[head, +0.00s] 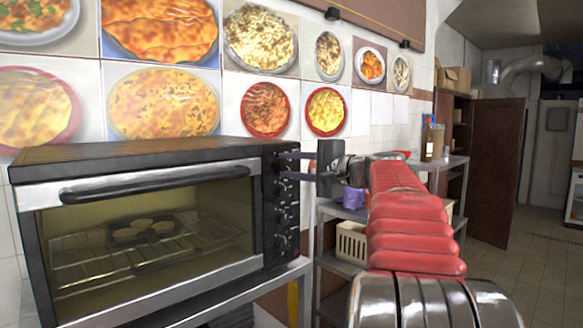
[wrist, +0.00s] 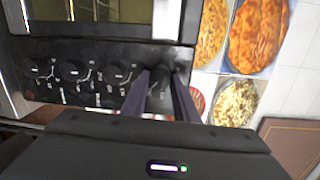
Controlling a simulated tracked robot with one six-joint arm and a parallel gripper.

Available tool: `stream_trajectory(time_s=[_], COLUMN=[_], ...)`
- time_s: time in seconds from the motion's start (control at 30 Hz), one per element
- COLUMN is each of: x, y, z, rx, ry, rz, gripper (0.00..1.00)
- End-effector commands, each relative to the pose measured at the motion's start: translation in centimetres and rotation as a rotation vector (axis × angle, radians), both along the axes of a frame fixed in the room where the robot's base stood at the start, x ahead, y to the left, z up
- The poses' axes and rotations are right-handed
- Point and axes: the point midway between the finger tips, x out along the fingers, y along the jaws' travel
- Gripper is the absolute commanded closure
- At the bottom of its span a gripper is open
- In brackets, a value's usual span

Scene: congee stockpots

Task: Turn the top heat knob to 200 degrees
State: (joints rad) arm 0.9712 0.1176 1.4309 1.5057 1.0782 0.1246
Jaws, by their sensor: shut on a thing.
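A black countertop oven (head: 262,150) with a glass door stands at the left in the head view. Its right-hand panel carries a column of black knobs. My gripper (head: 285,165) reaches the top of this panel from the right. In the wrist view the panel lies sideways, and my gripper's two dark fingers (wrist: 160,92) are closed around the top heat knob (wrist: 160,97) at the row's right end. The other knobs (wrist: 80,72) sit to the left in that view, untouched. The fingers partly hide the top knob, so its setting cannot be read.
A metal shelf (head: 335,210) with a white basket (head: 352,243) and a purple item stands right of the oven. Food pictures (head: 165,100) cover the wall behind. Open floor lies at the far right.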

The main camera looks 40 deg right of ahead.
Motion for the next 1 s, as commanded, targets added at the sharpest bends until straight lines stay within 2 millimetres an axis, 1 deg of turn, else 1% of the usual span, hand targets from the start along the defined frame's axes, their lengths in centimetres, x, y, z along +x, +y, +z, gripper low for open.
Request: stream_trajectory(time_s=[0.03,0.3,0.73,0.77,1.0], x=[0.09,0.09,0.08,0.08,0.04], y=[0.23,0.23,0.19,0.19,0.08], z=[-0.42,-0.44,-0.54,-0.55,-0.35], rx=[-0.026,-0.122,-0.134,-0.134,-0.135], ry=[0.008,0.005,0.006,0.006,0.003], rz=[0.009,0.009,0.009,0.009,0.005], gripper=[0.95,0.95,0.95,0.72,0.55])
